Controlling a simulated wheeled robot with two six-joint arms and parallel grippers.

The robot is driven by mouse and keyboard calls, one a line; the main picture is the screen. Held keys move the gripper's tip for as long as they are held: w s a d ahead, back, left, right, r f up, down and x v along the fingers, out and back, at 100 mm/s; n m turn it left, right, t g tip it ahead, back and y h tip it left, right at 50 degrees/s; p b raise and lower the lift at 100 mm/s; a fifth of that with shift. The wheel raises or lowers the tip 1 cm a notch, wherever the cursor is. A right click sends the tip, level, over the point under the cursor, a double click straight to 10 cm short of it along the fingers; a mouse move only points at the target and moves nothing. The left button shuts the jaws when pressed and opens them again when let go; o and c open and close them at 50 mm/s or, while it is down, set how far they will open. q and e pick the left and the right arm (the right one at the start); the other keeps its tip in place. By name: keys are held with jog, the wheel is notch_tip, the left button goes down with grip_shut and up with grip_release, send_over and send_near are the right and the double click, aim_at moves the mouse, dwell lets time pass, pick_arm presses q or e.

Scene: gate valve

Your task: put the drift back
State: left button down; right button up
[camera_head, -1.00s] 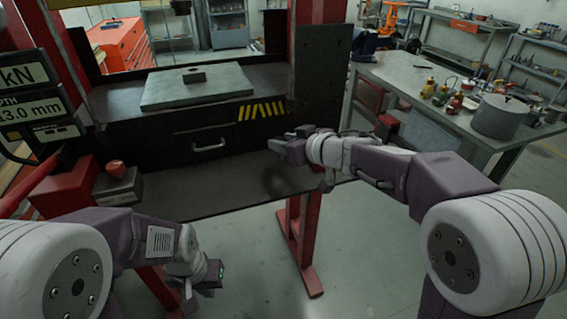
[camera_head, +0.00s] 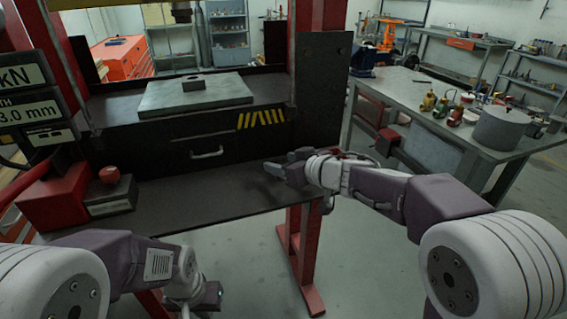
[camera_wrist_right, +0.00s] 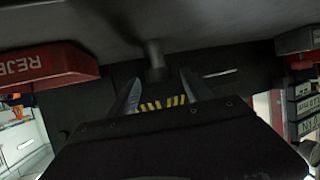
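In the right wrist view, a short dark cylinder (camera_wrist_right: 154,60), which looks like the drift, stands out from a dark flat surface. It lies in line with the gap between the two fingers of my right gripper (camera_wrist_right: 160,92), which are apart. I cannot tell whether they touch it. In the head view my right gripper (camera_head: 282,168) is low over the dark lower shelf of the press, fingers pointing left. The cylinder cannot be made out there. My left gripper (camera_head: 208,296) hangs low at the bottom left, away from the shelf, its fingers unclear.
The dark shelf (camera_head: 190,205) runs below a drawer with a handle (camera_head: 207,153). A grey plate with a small block (camera_head: 194,83) lies above it. A red REJECT box (camera_wrist_right: 45,65) is near my right gripper. A box with a red knob (camera_head: 109,175) stands left.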

jog(key=shift+r, duration=0.1)
jog(key=p+v, duration=0.5)
jog(key=v, duration=0.7)
jog(key=d+f+m+g+h, duration=0.1)
jog(key=d+f+m+h, duration=0.55)
jog(key=d+f, duration=0.55)
jog(key=s+f+g, duration=0.4)
jog(key=s+f, duration=0.2)
jog(key=s, duration=0.2)
jog(key=s+a+f+g+h, duration=0.1)
jog(key=s+f+g, duration=0.3)
jog(key=s, duration=0.5)
notch_tip(320, 180, down, 2)
jog(key=shift+a+f+m+g, duration=0.2)
jog(key=shift+a+m+g, duration=0.1)
jog(key=shift+m, duration=0.15)
